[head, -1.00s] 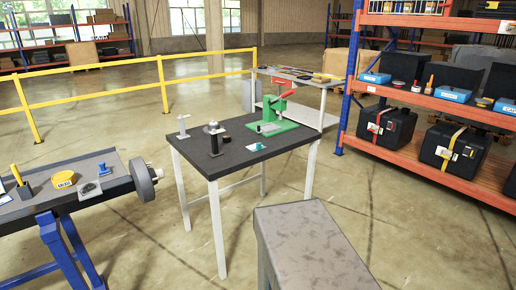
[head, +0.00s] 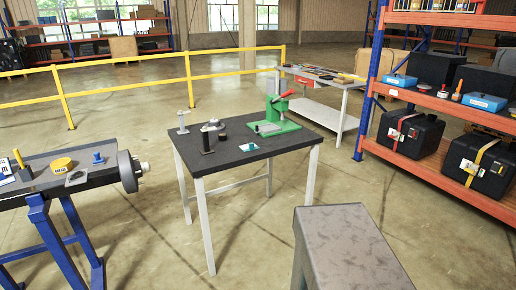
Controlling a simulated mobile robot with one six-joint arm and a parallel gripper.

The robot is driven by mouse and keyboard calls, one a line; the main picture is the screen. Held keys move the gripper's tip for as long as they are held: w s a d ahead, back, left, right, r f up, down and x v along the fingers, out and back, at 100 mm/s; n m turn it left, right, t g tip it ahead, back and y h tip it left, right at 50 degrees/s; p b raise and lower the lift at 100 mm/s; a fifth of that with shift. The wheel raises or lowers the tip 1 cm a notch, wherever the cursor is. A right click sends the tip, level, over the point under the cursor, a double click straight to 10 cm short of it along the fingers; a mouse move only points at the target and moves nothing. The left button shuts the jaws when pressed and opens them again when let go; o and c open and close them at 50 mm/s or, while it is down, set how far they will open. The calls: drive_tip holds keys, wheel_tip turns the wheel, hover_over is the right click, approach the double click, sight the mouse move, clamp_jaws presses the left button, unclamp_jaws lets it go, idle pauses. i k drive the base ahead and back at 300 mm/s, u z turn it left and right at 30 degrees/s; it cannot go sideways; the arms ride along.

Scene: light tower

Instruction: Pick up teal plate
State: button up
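A small teal and white flat piece (head: 249,147), which looks like the teal plate, lies on the black-topped table (head: 232,169) near its front edge. It sits in front of a green press (head: 284,112) with a red handle. My gripper is not in view, so I cannot see whether it holds anything.
A black post (head: 207,141) and a grey stand (head: 182,122) are on the same table. A blue-legged conveyor (head: 105,178) is at left, a grey pedestal (head: 352,240) in front right, and an orange shelf rack (head: 440,105) at right. Floor between them is open.

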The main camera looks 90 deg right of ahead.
sight(250, 146)
drive_tip(key=u, duration=0.3)
drive_tip(key=k, duration=0.35)
drive_tip(key=z, duration=1.85)
drive_tip(key=i, duration=1)
drive_tip(key=z, duration=0.1)
drive_tip(key=k, duration=0.45)
drive_tip(key=z, duration=0.1)
